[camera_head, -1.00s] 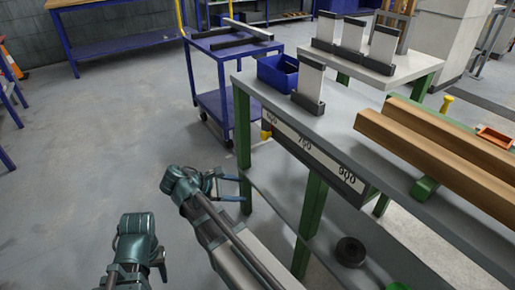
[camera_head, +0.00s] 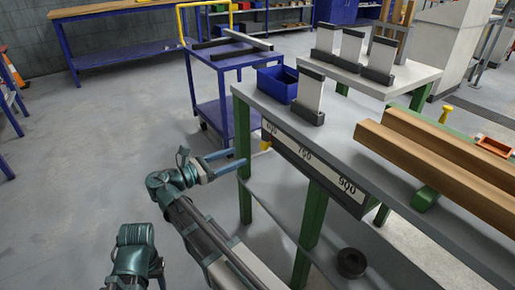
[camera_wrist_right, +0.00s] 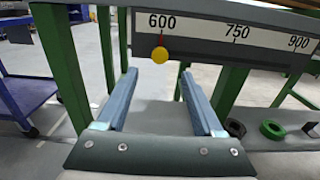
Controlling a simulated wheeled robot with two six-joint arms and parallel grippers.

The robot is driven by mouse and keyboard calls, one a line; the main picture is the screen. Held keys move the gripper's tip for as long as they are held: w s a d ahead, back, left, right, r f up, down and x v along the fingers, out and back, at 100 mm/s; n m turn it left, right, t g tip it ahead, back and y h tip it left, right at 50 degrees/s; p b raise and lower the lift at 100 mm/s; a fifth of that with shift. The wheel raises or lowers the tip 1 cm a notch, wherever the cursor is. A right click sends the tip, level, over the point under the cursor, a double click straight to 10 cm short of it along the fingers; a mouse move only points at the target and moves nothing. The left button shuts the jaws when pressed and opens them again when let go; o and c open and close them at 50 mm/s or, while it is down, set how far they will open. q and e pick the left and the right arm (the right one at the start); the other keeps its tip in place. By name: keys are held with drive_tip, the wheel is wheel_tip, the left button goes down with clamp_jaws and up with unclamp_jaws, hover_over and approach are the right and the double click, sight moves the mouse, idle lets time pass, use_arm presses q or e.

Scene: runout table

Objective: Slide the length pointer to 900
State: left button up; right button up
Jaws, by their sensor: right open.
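The length pointer is a yellow round knob (camera_wrist_right: 160,55) with a thin red needle, at the 600 mark in the right wrist view. In the head view its knob (camera_head: 265,145) shows small below the left end of the scale. The white scale strip (camera_wrist_right: 268,37) reads 600, 750 and 900 from left to right and runs along the table edge (camera_head: 325,172). My right gripper (camera_head: 239,161) is open and empty, its blue fingers pointing at the table. In the right wrist view the knob stands beyond and between the fingertips (camera_wrist_right: 160,78), apart from them. My left gripper (camera_head: 158,270) is low in the head view, its fingers mostly hidden.
Green table legs (camera_head: 311,220) stand below the scale. Two wooden beams (camera_head: 440,165), a blue bin (camera_head: 278,84) and an upright plate in a dark holder (camera_head: 308,103) are on the tabletop. A blue cart (camera_head: 222,85) stands behind. Floor at left is clear.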

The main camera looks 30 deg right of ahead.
sight(262, 146)
drive_tip(key=d, duration=0.9)
drive_tip(key=shift+w, duration=0.35)
clamp_jaws()
idle(0.9)
